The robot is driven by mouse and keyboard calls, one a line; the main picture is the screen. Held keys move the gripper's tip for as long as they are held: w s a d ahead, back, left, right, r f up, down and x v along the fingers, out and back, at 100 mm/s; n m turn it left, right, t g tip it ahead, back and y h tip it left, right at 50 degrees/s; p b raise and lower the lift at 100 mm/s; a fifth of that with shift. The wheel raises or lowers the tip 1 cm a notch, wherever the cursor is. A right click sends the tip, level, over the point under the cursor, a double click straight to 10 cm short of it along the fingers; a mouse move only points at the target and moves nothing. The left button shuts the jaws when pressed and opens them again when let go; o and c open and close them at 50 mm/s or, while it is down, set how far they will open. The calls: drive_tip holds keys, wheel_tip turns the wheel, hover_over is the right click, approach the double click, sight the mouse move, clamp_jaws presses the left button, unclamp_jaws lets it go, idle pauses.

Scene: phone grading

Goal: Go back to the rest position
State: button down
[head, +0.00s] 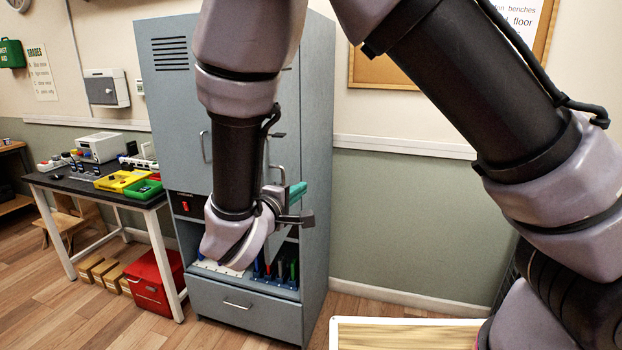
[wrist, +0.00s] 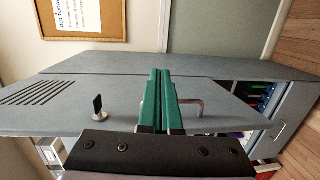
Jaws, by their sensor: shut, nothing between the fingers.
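My gripper (wrist: 161,100) shows in the wrist view as two green fingers lying side by side, shut and empty. In the head view part of a green finger (head: 298,190) shows beside my wrist, in front of the grey cabinet (head: 318,150). The cabinet also fills the middle of the wrist view (wrist: 90,75). The fingers overlap a bar handle (wrist: 190,101) in that view; I cannot tell whether they touch it. My arm hides much of the cabinet front in the head view.
An open cabinet bay holds several upright coloured items (head: 283,270) above a drawer (head: 245,308). A workbench (head: 78,185) with trays stands at left, a red box (head: 150,285) beneath it. A pale-rimmed wooden surface (head: 400,335) is at the bottom. Floor left of the cabinet is partly clear.

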drive_tip(key=d+r+m+g, duration=0.3)
drive_tip(key=d+m+g, duration=0.3)
drive_tip(key=d, duration=0.7)
drive_tip(key=d+r+m+g, duration=0.45)
drive_tip(key=d+g, duration=0.25)
drive_tip(key=d, duration=0.5)
drive_tip(key=s+d+r+m+t+y, duration=0.2)
drive_tip(key=s+d+r+m+y, duration=0.1)
drive_tip(key=r, duration=0.3)
drive_tip(key=s+d+r+m+t+y, duration=0.2)
drive_tip(key=s+d+r+m+y, duration=0.2)
drive_tip(key=r, duration=0.3)
drive_tip(key=shift+s+m+y, duration=0.35)
drive_tip(key=shift+s+y, duration=0.05)
drive_tip(key=shift+s, duration=0.2)
drive_tip(key=shift+r, duration=0.1)
